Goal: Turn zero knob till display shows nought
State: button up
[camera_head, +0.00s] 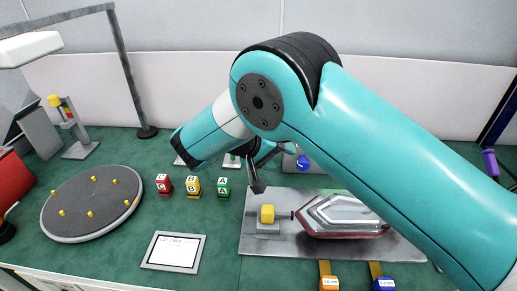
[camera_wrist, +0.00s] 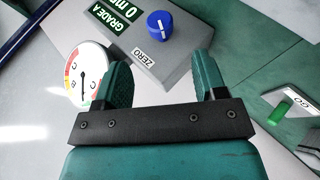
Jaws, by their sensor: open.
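The blue zero knob (camera_wrist: 160,25) has a white pointer line and sits on a grey box beside a label reading ZERO (camera_wrist: 144,57). It also shows in the head view (camera_head: 303,162), partly beside my arm. In the head view my gripper (camera_head: 257,178) hangs left of the knob.
A round dial gauge (camera_wrist: 88,75) is by the left finger; a green button (camera_wrist: 280,112) marked GO is at right. Lettered blocks (camera_head: 193,186) and a pegged disc (camera_head: 80,205) stand left.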

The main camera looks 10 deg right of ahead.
jog(key=p+v, duration=0.2)
jog(key=v, duration=0.5)
jog(key=shift+a+r, duration=0.2)
jog(key=shift+a, duration=0.15)
jog(key=shift+s, duration=0.1)
